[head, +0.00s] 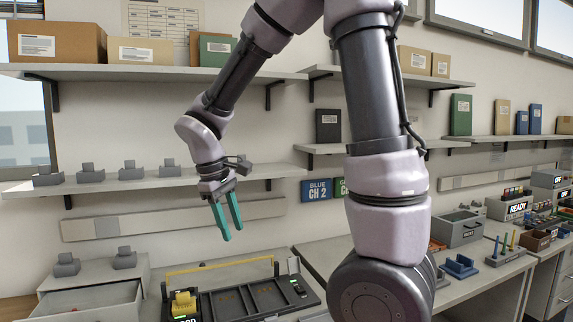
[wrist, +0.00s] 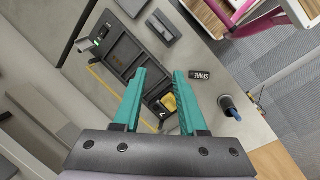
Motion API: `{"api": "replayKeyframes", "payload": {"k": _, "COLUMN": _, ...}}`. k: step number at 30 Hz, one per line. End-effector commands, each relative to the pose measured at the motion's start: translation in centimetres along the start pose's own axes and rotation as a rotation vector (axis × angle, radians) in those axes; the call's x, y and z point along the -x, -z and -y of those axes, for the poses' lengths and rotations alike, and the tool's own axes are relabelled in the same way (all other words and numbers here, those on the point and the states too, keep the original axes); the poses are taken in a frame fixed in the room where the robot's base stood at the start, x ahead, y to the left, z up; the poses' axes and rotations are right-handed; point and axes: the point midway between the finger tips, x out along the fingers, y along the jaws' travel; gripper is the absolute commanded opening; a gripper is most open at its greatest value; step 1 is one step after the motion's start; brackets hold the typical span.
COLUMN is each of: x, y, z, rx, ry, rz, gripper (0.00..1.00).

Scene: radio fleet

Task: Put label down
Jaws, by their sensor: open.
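A small black label (wrist: 200,76) with white lettering, apparently "SPARE", lies flat on the grey table in the wrist view. It is beside the dark charging tray (wrist: 119,58), just right of my right finger in the picture, and apart from it. My gripper (wrist: 161,73) has teal fingers spread with nothing between them. In the head view my gripper (head: 231,231) hangs in the air above and behind the tray (head: 203,305), pointing down. A yellow radio (wrist: 169,102) sits in one end slot of the tray, partly hidden by my finger. I cannot make out the label in the head view.
A dark blue cylinder (wrist: 229,105) stands near the table edge. A dark flat block (wrist: 167,25) lies beyond the tray. A yellow bar (head: 219,264) runs along the tray's back. Shelves (head: 168,181) with several grey cradles are behind my arm. An open drawer (head: 92,302) is at left.

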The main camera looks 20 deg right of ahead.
Motion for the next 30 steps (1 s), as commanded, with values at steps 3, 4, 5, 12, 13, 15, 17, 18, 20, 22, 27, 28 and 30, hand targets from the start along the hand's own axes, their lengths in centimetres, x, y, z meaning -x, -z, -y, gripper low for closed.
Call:
{"api": "replayKeyframes", "payload": {"k": 3, "x": 3.2, "y": -3.2, "z": -2.5, "rx": -0.230, "ry": 0.089, "rz": -0.123, "gripper": 0.41}}
{"api": "replayKeyframes", "payload": {"k": 4, "x": 3.9, "y": -4.0, "z": -2.9, "rx": -0.286, "ry": 0.110, "rz": -0.154, "gripper": 0.41}}
{"api": "replayKeyframes", "payload": {"k": 5, "x": 4.5, "y": -4.8, "z": -3.4, "rx": -0.341, "ry": 0.130, "rz": -0.185, "gripper": 0.41}}
{"api": "replayKeyframes", "payload": {"k": 12, "x": 9.4, "y": -10.8, "z": -5.6, "rx": -0.758, "ry": 0.267, "rz": -0.445, "gripper": 0.41}}
{"api": "replayKeyframes", "payload": {"k": 13, "x": 9.9, "y": -11.4, "z": -5.7, "rx": -0.801, "ry": 0.279, "rz": -0.476, "gripper": 0.41}}
{"api": "replayKeyframes", "payload": {"k": 15, "x": 10.9, "y": -12.6, "z": -5.8, "rx": -0.887, "ry": 0.304, "rz": -0.539, "gripper": 0.41}}
{"api": "replayKeyframes", "payload": {"k": 17, "x": 11.5, "y": -13.4, "z": -5.9, "rx": -0.946, "ry": 0.320, "rz": -0.583, "gripper": 0.41}}
{"api": "replayKeyframes", "payload": {"k": 18, "x": 11.8, "y": -13.8, "z": -6.0, "rx": -0.976, "ry": 0.328, "rz": -0.608, "gripper": 0.41}}
{"api": "replayKeyframes", "payload": {"k": 20, "x": 12.2, "y": -14.3, "z": -6.0, "rx": -1.010, "ry": 0.337, "rz": -0.634, "gripper": 0.41}}
{"api": "replayKeyframes", "payload": {"k": 22, "x": 12.4, "y": -14.6, "z": -5.9, "rx": -1.033, "ry": 0.345, "rz": -0.653, "gripper": 0.41}}
{"api": "replayKeyframes", "payload": {"k": 27, "x": 12.5, "y": -14.7, "z": -5.9, "rx": -1.044, "ry": 0.349, "rz": -0.660, "gripper": 0.41}}
{"api": "replayKeyframes", "payload": {"k": 28, "x": 12.5, "y": -14.7, "z": -5.9, "rx": -1.043, "ry": 0.349, "rz": -0.659, "gripper": 0.41}}
{"api": "replayKeyframes", "payload": {"k": 30, "x": 12.5, "y": -14.7, "z": -5.9, "rx": -1.042, "ry": 0.348, "rz": -0.659, "gripper": 0.41}}
